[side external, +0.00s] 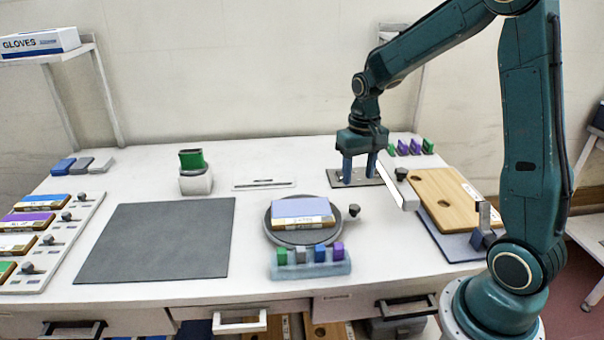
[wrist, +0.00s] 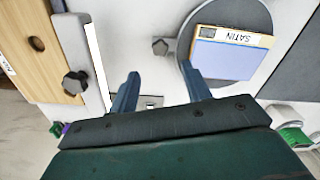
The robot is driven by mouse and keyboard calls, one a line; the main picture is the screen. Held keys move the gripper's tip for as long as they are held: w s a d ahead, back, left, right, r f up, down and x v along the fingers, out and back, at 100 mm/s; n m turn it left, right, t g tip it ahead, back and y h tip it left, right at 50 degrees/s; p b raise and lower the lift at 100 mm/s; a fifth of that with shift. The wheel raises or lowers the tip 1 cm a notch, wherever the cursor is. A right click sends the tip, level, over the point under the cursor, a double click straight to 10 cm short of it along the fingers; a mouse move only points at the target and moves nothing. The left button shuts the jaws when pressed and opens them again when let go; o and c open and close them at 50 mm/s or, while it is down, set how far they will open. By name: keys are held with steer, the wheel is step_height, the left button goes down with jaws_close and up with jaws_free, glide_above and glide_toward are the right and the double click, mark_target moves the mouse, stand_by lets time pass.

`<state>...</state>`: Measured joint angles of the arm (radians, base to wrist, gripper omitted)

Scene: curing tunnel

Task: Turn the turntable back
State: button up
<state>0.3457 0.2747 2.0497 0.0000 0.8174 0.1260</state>
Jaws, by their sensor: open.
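The turntable (side external: 300,238) is a round dark grey disc near the middle of the white table. A dark knob (side external: 354,210) sticks out at its right in the side view. A lavender-blue block (side external: 300,207) with a wood-coloured, labelled edge lies on the disc. In the wrist view the turntable (wrist: 243,12) is at the upper right, its knob (wrist: 160,47) points left, and the block's label reads SATIN. My gripper (side external: 359,177) is open and empty, fingers down, behind and above the knob, apart from it. Its fingers also show in the wrist view (wrist: 162,76).
A white bar (side external: 398,190) with a dark knob stands right of my gripper, beside a wooden board (side external: 445,200). A holder (side external: 311,270) with coloured blocks sits in front of the turntable. A grey mat (side external: 155,240) lies clear at left. A green-topped white holder (side external: 195,180) stands behind.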

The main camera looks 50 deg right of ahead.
mark_target(355, 206)
step_height(355, 206, down, 9)
steer(key=shift+f, duration=0.1)
stand_by(0.4)
steer(key=shift+c, duration=0.2)
jaws_close()
